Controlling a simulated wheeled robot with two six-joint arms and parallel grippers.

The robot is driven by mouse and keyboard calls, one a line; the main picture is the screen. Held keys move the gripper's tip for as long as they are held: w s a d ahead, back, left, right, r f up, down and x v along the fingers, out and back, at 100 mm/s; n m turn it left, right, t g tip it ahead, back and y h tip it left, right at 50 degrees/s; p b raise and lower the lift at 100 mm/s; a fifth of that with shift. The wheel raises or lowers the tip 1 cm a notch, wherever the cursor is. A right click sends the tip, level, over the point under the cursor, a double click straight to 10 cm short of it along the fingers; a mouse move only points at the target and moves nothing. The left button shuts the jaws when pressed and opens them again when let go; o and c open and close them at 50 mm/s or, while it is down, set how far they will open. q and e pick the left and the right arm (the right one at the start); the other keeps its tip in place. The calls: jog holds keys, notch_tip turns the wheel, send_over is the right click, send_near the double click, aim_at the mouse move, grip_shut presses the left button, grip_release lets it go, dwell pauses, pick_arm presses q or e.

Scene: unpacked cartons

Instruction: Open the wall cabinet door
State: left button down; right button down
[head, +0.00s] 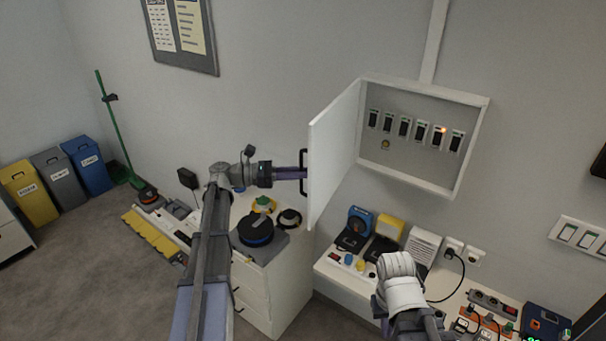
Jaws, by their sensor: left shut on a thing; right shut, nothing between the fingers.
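The wall cabinet (476,100) hangs on the wall right of the picture's middle. Its white door (333,150) is hinged on the left and stands wide open, swung out from the wall. Inside shows a row of several dark switches (405,128), one with an orange light. My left gripper (302,173) is shut on the dark door handle (304,158) at the door's outer edge; the fingertips are hard to make out. My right gripper (397,270) is below the cabinet, in front of the counter, shut and empty; its fingertips are not clearly seen.
A white drawer unit (280,290) with a dark round device stands below the door. A counter (335,272) with sockets and devices runs below the cabinet. Several bins (83,168) and a green broom (112,130) stand at the left.

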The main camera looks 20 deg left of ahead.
pick_arm(q)
jog(key=c, duration=1.2)
grip_release()
jog(key=shift+o, duration=0.2)
jog(key=v, duration=0.7)
jog(key=shift+a, duration=0.4)
jog(key=shift+s, duration=0.1)
